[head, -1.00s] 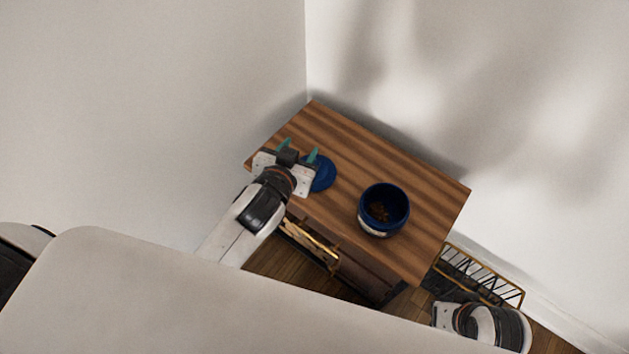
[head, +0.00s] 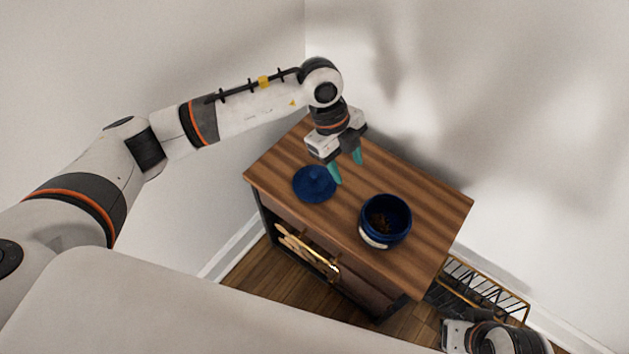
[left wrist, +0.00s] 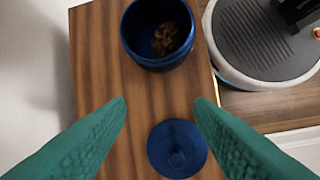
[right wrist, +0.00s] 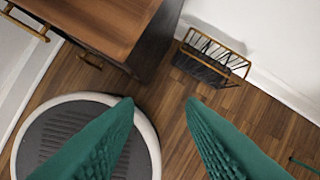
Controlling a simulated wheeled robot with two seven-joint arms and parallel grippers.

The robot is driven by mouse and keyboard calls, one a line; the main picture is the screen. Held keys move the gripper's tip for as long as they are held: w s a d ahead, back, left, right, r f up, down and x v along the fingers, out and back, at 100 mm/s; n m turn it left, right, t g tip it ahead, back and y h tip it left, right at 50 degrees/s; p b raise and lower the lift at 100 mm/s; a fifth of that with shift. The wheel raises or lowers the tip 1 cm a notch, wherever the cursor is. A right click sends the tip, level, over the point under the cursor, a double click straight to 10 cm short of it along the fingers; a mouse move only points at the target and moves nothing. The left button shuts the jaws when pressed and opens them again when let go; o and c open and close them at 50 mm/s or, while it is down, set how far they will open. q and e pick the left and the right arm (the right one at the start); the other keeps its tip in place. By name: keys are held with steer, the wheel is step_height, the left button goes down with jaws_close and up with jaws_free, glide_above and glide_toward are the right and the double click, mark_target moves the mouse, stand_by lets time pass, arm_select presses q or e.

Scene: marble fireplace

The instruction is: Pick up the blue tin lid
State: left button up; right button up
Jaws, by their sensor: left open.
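The blue tin lid (head: 314,184) lies flat on the wooden cabinet top, left of the open blue tin (head: 385,220). My left gripper (head: 347,172) is open and empty, pointing down above the cabinet just right of and behind the lid. The tin (left wrist: 157,36) holds brown bits. My right gripper (right wrist: 162,108) is open and empty over the floor, away from the lid; in the head view only part of it shows at bottom right.
The wooden cabinet (head: 420,200) stands in a corner against white walls. A gold and black wire rack (head: 478,287) stands on the floor to its right. The rest of the top is bare.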

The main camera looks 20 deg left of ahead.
arm_select(q)
steer(key=w+a+n+y, duration=0.2)
steer(key=w+a+y, duration=0.15)
steer(key=a, duration=0.35)
steer(key=b, duration=0.2)
glide_above(314, 174)
steer(key=f, duration=0.5)
steer(key=shift+d+f, duration=0.1)
steer(key=shift+d, duration=0.1)
steer(key=shift+f, duration=0.95)
step_height(314, 174, down, 4)
steer(key=shift+a+r+b, duration=0.1)
steer(key=shift+a+b, duration=0.05)
steer(key=shift+b, duration=0.4)
steer(key=shift+w+f, duration=0.1)
steer(key=shift+f, duration=0.1)
arm_select(e)
steer(key=w+t, duration=0.1)
steer(key=w+a+t, duration=0.1)
steer(key=w, duration=0.1)
steer(key=w+t, duration=0.1)
steer(key=w, duration=0.1)
steer(key=shift+w+a+f+y, duration=0.2)
steer(key=shift+a+f+y, duration=0.1)
steer(key=shift+a+y, duration=0.1)
arm_select(q)
jaws_close()
arm_select(e)
steer(key=shift+d, duration=0.1)
